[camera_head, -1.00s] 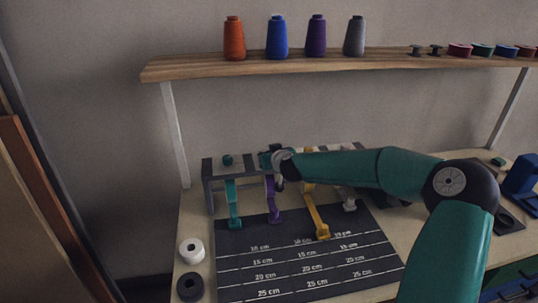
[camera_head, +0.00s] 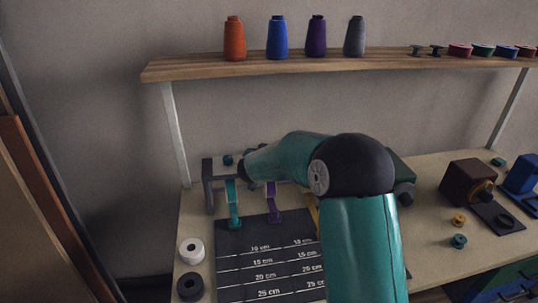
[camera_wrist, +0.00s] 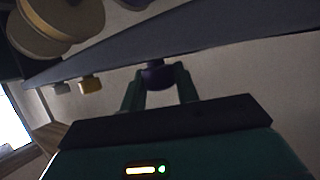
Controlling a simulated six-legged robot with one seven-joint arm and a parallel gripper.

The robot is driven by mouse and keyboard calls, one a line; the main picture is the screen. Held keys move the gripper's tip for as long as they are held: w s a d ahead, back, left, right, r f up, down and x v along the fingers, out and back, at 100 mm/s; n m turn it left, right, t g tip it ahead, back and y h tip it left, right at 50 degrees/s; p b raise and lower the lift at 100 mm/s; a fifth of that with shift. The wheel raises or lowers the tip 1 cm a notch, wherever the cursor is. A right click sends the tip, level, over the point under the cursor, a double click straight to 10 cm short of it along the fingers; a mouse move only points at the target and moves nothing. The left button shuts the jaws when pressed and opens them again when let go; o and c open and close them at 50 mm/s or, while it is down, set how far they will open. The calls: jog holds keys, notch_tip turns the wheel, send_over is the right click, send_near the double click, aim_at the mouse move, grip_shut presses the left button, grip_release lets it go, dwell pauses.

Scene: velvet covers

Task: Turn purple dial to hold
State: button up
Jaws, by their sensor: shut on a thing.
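The purple dial (camera_wrist: 158,77) shows in the wrist view as a dark rounded knob under a grey bar (camera_wrist: 200,38). My gripper (camera_wrist: 159,88) has its two teal fingers on either side of the dial and is shut on it. In the head view my forearm hides the dial and the gripper. The purple strap (camera_head: 273,203) hangs from the grey rack (camera_head: 208,186) onto the dark measuring mat (camera_head: 233,250). I cannot read any hold mark or the dial's setting.
A teal strap (camera_head: 234,205) and a teal knob (camera_head: 228,159) are left of the purple strap. The yellow strap is mostly hidden behind my arm. A wooden shelf (camera_head: 200,68) with thread cones is above. White (camera_head: 191,249) and black (camera_head: 190,287) rolls lie at the left.

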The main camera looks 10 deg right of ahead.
jog(key=shift+f+m+g+h, duration=0.15)
jog(key=shift+m+g+h, duration=0.65)
jog(key=shift+m+h, duration=0.35)
jog(key=o, duration=1)
jog(key=shift+c, duration=0.2)
jog(key=shift+s+a+r, duration=0.25)
jog(key=shift+s+a, duration=0.05)
jog(key=v, duration=1.3)
jog(key=shift+w, duration=0.1)
